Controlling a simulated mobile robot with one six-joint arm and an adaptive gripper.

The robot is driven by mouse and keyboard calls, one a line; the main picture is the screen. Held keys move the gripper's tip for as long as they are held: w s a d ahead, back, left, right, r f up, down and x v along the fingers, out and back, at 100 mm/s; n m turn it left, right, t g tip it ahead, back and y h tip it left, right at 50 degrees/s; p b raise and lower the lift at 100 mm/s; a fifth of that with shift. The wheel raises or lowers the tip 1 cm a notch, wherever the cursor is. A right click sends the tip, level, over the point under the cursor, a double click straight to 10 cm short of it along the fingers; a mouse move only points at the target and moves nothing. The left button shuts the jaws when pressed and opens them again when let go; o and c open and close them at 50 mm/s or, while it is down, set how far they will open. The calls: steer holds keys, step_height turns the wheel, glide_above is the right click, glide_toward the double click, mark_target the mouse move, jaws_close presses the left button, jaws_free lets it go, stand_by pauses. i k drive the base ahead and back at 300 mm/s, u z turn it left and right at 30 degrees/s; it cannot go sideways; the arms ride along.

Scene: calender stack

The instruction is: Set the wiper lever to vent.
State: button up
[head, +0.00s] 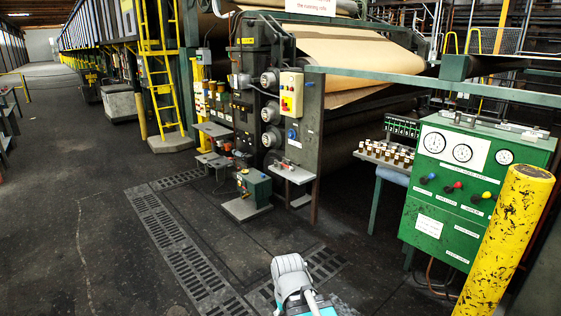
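A green control cabinet (470,190) stands at the right. Its front has three short levers in a row: one with a blue knob (427,178), one with a red knob (453,187) and one with a yellow knob (482,197). Small labels sit around the levers but are too small to read, so I cannot tell which is the wiper lever or where vent is marked. A grey and teal part of my own arm shows at the bottom centre, well left of the cabinet. My gripper is not in view.
A yellow bollard (510,240) stands close in front of the cabinet's right side. Three round gauges, one of them the middle gauge (462,153), sit above the levers. A small green box (254,187) stands on a pedestal by the machine. The dark floor (90,230) at left is clear.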

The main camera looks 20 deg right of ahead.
mark_target(486, 194)
steer(key=z, duration=0.3)
steer(key=i, duration=0.7)
steer(key=z, duration=0.9)
steer(key=i, duration=0.95)
steer(key=z, duration=0.35)
steer(key=k, duration=0.9)
steer(key=z, duration=0.15)
steer(key=i, duration=0.35)
steer(key=u, duration=0.05)
